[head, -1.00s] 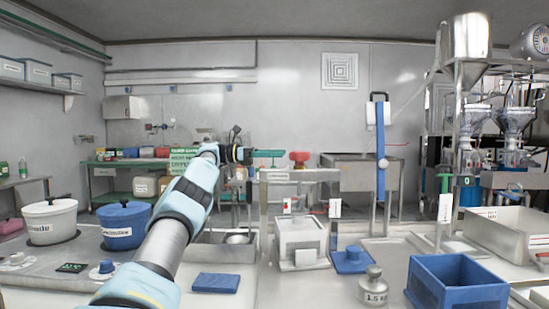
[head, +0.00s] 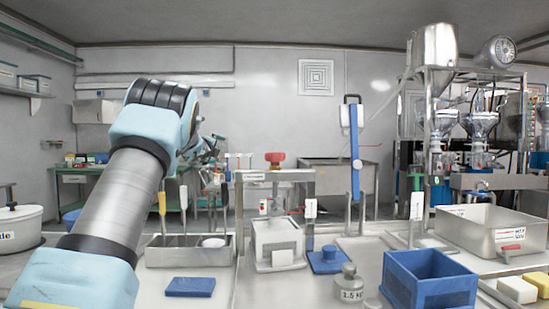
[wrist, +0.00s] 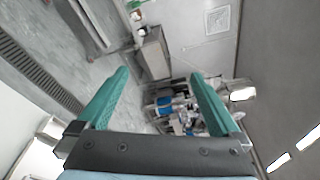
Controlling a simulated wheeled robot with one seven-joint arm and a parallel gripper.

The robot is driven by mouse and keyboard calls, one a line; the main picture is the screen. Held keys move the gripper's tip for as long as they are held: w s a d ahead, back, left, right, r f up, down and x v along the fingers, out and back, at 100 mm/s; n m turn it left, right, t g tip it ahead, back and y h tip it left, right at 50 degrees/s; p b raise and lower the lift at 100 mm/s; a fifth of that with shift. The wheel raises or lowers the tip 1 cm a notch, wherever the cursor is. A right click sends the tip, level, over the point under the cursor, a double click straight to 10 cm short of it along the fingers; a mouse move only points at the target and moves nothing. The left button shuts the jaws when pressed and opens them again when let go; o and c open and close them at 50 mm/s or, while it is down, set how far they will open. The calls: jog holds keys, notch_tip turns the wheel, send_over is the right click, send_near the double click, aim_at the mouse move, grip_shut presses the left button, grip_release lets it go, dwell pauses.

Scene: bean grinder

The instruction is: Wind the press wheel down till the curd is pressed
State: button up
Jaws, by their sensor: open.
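The press wheel (head: 274,158) is a small red knob-like wheel on top of a grey metal press frame (head: 275,176). A white box-shaped mould (head: 277,236) stands under the frame; any curd in it is hidden from this angle. My gripper (wrist: 158,72) shows in the wrist view with two green fingers spread wide and nothing between them. In the head view it is mostly hidden behind my arm, left of the wheel and apart from it. The wheel cannot be made out in the wrist view.
A blue block with a knob (head: 327,260), a 1.5 kg weight (head: 350,284) and a blue crate (head: 432,284) stand right of the press. A blue pad (head: 190,287) lies front left. A tall blue lever (head: 355,150) rises behind. A metal tray (head: 488,232) is at right.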

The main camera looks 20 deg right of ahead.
jog(key=s+a+f+n+g+y+b, duration=0.1)
jog(key=s+a+f+n+g+y, duration=0.2)
jog(key=s+f, duration=0.5)
jog(key=s+a+f+n+g+y+b, duration=0.15)
jog(key=s+f+y, duration=0.3)
jog(key=s, duration=0.65)
jog(key=s+a+f+n+g+y, duration=0.1)
jog(key=s+f+n+g+y, duration=0.15)
jog(key=s+f, duration=0.6)
jog(key=m+t+y+b, duration=0.1)
jog(key=m+t+b, duration=0.5)
jog(key=m+t, duration=0.5)
send_near(275, 159)
notch_tip(275, 159, up, 3)
jog(key=w+d+m+g, duration=0.1)
jog(key=w+m+g, duration=0.1)
jog(key=w, duration=0.4)
jog(key=w+a+p, duration=0.1)
jog(key=w, duration=0.6)
jog(key=shift+a, duration=0.25)
jog(key=c, duration=1.2)
